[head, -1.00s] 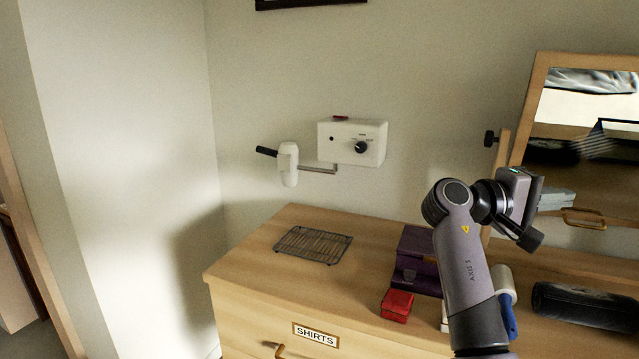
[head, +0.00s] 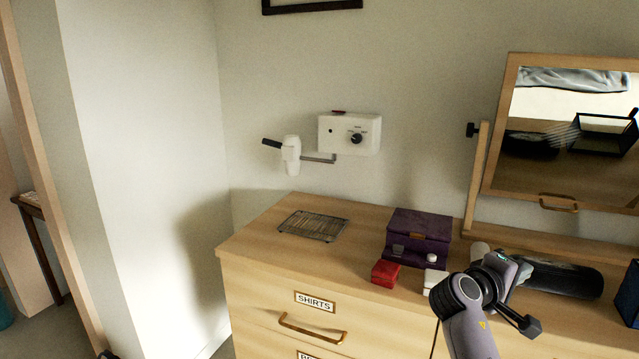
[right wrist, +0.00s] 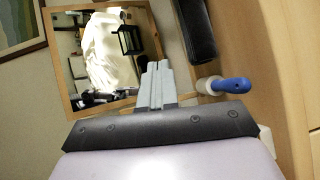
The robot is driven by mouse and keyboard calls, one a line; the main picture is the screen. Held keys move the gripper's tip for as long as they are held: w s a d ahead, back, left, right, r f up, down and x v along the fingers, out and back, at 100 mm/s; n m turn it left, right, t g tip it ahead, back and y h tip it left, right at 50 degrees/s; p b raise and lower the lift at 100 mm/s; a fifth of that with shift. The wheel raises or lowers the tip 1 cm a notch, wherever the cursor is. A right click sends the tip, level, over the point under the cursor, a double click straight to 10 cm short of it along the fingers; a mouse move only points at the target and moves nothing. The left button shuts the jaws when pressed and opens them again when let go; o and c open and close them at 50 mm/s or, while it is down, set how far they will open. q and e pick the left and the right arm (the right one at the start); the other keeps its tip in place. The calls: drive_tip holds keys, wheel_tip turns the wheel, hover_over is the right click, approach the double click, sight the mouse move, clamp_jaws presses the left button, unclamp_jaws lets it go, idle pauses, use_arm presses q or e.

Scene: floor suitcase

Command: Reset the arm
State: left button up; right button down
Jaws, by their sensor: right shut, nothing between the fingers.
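My right arm comes in at the bottom right of the head view, over the front of the wooden dresser (head: 262,238). My right gripper (head: 512,272) is in front of the dresser's right part, and its fingers are mostly hidden there by the wrist. In the right wrist view the grey fingers (right wrist: 155,84) are together with nothing between them. They point towards the mirror and touch nothing that I can see. My left gripper does not show.
A purple box (head: 418,228), a red box (head: 385,273), a wire rack (head: 313,226) and a dark roll (head: 562,279) lie on the dresser. A framed mirror (head: 562,140) stands at the back right. A white hair dryer (head: 291,152) hangs by the wall unit (head: 350,134).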

drive_tip(key=s+a+f+n+t+y, duration=0.1)
drive_tip(key=s+a+f+y, duration=0.25)
drive_tip(key=f, duration=0.45)
drive_tip(key=s+a+f+t+y, duration=0.2)
drive_tip(key=s+a+f+y, duration=0.15)
drive_tip(key=f, duration=0.45)
drive_tip(key=s+a+f+n+t+y, duration=0.1)
drive_tip(key=s+a+f+y, duration=0.25)
drive_tip(key=f, duration=0.45)
drive_tip(key=s+a+f+m+y, duration=0.2)
drive_tip(key=s+a, duration=0.3)
drive_tip(key=s, duration=0.3)
drive_tip(key=s+a+f+m+y, duration=0.2)
drive_tip(key=s+a+f+y, duration=0.2)
drive_tip(key=s, duration=0.4)
drive_tip(key=shift+a+y, duration=0.35)
drive_tip(key=shift+a, duration=0.55)
drive_tip(key=shift+s, duration=0.1)
